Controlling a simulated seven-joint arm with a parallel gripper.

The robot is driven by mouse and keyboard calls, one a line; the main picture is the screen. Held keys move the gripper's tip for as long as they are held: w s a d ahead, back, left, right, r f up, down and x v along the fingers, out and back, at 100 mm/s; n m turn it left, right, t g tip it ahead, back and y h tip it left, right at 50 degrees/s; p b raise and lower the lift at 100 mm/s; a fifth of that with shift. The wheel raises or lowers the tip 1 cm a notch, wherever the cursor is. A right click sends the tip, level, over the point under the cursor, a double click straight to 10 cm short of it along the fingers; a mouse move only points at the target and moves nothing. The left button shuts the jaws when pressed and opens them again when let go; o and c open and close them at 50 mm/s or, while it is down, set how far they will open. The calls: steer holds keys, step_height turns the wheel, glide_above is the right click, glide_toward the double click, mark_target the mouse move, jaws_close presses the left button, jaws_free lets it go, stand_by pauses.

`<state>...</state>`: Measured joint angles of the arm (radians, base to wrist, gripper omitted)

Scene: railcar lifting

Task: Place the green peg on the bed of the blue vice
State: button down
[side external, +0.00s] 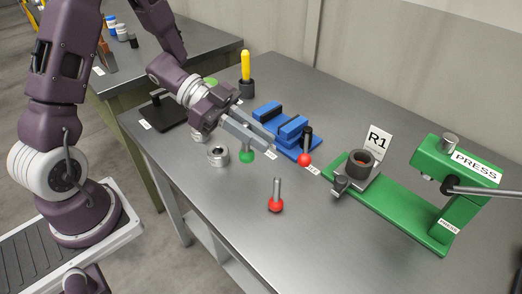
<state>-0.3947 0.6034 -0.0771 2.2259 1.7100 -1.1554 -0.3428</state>
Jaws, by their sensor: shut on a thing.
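The green peg (247,156) shows as a green ball below the fingers of my gripper (264,140). Its upper part is hidden by the fingers. My gripper is shut on it, just left of the blue vice. Whether the ball touches the table is hard to tell. The blue vice (293,128) has two raised blue blocks with dark faces and a low blue base. My fingers partly cover the near left side of the vice, so its bed is only partly visible.
A green press (438,190) stands right, a metal ring (218,156) left, a yellow-handled tool (245,65) behind.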

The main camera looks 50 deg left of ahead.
steer(key=w+a+r+n+t+y, duration=0.2)
steer(key=w+a+n+t+y, duration=0.25)
steer(key=w, duration=0.65)
steer(key=w+a+r+n+t+y, duration=0.2)
steer(key=w+a+n+t+y, duration=0.25)
steer(key=w, duration=0.65)
steer(key=shift+n+g+h, duration=0.3)
steer(key=shift+g+h, duration=0.2)
steer(key=shift+h, duration=0.2)
steer(key=f, duration=0.3)
steer(key=a+f, duration=0.1)
steer(key=f, duration=0.5)
steer(key=shift+a+f, duration=0.35)
steer(key=shift+f, duration=0.1)
steer(key=c, duration=1.4)
jaws_free()
steer(key=shift+c, duration=0.2)
steer(key=shift+s+r, duration=0.1)
steer(key=shift+r, duration=0.1)
steer(key=v, duration=1.1)
steer(key=shift+s+a, duration=0.2)
steer(key=shift+s, duration=0.1)
